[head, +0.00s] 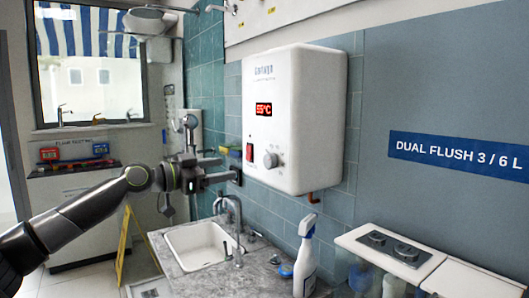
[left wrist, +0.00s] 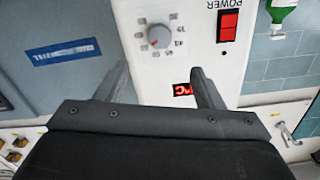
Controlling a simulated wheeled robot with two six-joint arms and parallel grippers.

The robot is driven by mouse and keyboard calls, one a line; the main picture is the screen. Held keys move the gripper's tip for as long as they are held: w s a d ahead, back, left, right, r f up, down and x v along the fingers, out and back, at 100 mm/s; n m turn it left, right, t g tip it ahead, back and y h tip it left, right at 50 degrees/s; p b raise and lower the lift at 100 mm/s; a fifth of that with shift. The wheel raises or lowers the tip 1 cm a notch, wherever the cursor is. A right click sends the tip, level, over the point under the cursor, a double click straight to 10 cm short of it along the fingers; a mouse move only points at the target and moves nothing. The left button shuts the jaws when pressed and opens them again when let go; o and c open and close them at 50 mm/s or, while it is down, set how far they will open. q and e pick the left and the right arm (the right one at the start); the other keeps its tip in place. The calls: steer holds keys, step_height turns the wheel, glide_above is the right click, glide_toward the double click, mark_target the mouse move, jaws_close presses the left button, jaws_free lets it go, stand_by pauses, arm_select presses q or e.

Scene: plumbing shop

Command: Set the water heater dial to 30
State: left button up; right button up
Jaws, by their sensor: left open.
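The white water heater (head: 308,110) hangs on the tiled wall in the head view. Its grey round dial (head: 271,160) sits low on the front, right of the red power switch (head: 249,152). The red display (head: 264,109) reads 55°C. My left gripper (head: 228,168) is open and empty, left of the dial and apart from it. In the left wrist view, which is upside down, the dial (left wrist: 160,36) with small numbers around it shows beyond the two spread fingers (left wrist: 160,72). A red mark shows on the knob. My right gripper is out of view.
Below the heater are a sink (head: 200,247) with a tap, a grey counter (head: 255,268) and a spray bottle (head: 305,258). A copper pipe (head: 313,197) sticks out under the heater. The space in front of the heater is free.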

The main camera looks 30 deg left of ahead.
mark_target(267, 162)
arm_select(q)
steer(key=p+x, duration=0.8)
steer(key=x, duration=0.5)
steer(key=shift+r+p, duration=0.1)
steer(key=shift+p, duration=0.25)
steer(key=shift+w+d, duration=0.15)
steer(key=shift+w, duration=0.25)
steer(key=c, duration=1)
